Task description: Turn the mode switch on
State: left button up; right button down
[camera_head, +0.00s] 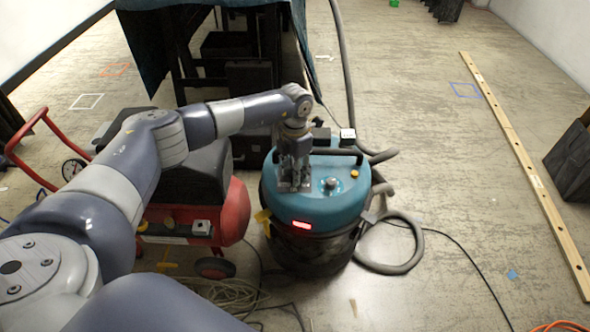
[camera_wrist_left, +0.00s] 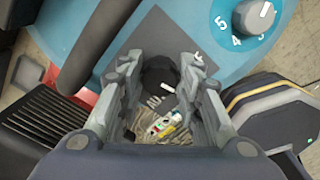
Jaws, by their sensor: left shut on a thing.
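The vacuum cleaner (camera_head: 335,207) has a teal top and a dark drum. My left gripper (camera_head: 293,180) points down onto the left part of that top. In the left wrist view its fingers (camera_wrist_left: 160,80) are shut on a round black knob (camera_wrist_left: 158,72), the mode switch, on a dark grey plate (camera_wrist_left: 150,40) with white marks. The fingers hide the knob's sides and much of the plate's lettering. A second dial (camera_head: 331,183) sits to the right on the teal top; in the left wrist view this numbered dial (camera_wrist_left: 254,16) is clear of the fingers. My right gripper is not in view.
A red compressor (camera_head: 235,212) stands close on the left. A grey hose (camera_head: 408,262) curls at the cleaner's right, and a dark handle (camera_head: 338,152) crosses its top. A cloth-covered table (camera_head: 152,50) stands behind. A long wooden beam (camera_head: 520,150) lies on the open floor right.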

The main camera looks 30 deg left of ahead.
pick_arm(q)
jog(key=shift+m, duration=0.8)
jog(key=o, duration=1.1)
jog(key=shift+c, duration=0.2)
notch_tip(320, 180, up, 12)
